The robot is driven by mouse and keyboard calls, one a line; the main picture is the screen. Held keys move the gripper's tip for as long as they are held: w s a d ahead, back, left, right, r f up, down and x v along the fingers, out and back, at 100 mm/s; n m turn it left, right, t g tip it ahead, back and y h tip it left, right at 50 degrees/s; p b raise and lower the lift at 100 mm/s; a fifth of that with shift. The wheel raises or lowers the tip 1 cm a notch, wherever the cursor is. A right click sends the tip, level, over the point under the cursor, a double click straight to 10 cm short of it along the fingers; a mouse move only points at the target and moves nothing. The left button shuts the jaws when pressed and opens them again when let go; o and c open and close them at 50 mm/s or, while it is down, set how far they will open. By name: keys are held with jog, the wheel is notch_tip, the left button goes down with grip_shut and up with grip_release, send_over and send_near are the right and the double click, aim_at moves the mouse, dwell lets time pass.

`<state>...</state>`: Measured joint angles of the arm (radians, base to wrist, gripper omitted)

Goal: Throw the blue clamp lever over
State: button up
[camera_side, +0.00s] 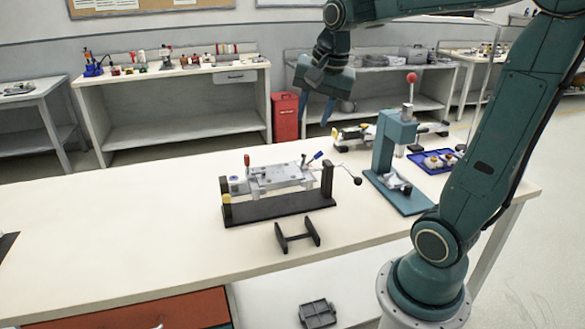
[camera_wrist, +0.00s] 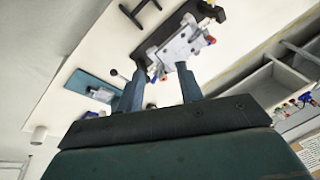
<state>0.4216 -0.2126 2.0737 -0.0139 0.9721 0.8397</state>
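The blue clamp lever (camera_side: 318,155) sticks up at a tilt from the right end of the grey clamp fixture (camera_side: 278,177), which sits on a black base on the table. In the wrist view the fixture (camera_wrist: 183,44) lies beyond my fingers, and small coloured parts show at its edges; which of them is the blue lever is hard to tell. My gripper (camera_side: 316,102) hangs in the air above and behind the fixture, apart from the lever. In the wrist view its two fingers (camera_wrist: 160,72) stand apart with nothing held between them.
A red-tipped lever (camera_side: 247,160) stands at the fixture's left end. A crank with a black knob (camera_side: 357,181) juts out right. A teal press (camera_side: 393,150) and a blue tray (camera_side: 436,160) stand further right. A black stand (camera_side: 297,236) is in front.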

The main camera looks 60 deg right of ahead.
jog(key=w+d+f+m+g, duration=0.1)
jog(key=w+d+f+m, duration=0.15)
jog(key=d+m, duration=0.4)
jog(key=m+g, duration=0.1)
jog(key=m, duration=0.4)
send_over(315, 158)
jog(key=s, duration=0.3)
notch_tip(315, 158, down, 2)
jog(key=shift+s+d+f, duration=0.1)
jog(key=shift+d, duration=0.25)
jog(key=f, duration=0.4)
jog(key=w+d+f, duration=0.1)
jog(key=f, duration=0.8)
jog(key=shift+w+d+f, duration=0.15)
jog(key=shift+w+f, duration=0.15)
jog(key=shift+w, duration=0.1)
jog(key=shift+c, duration=0.5)
grip_shut()
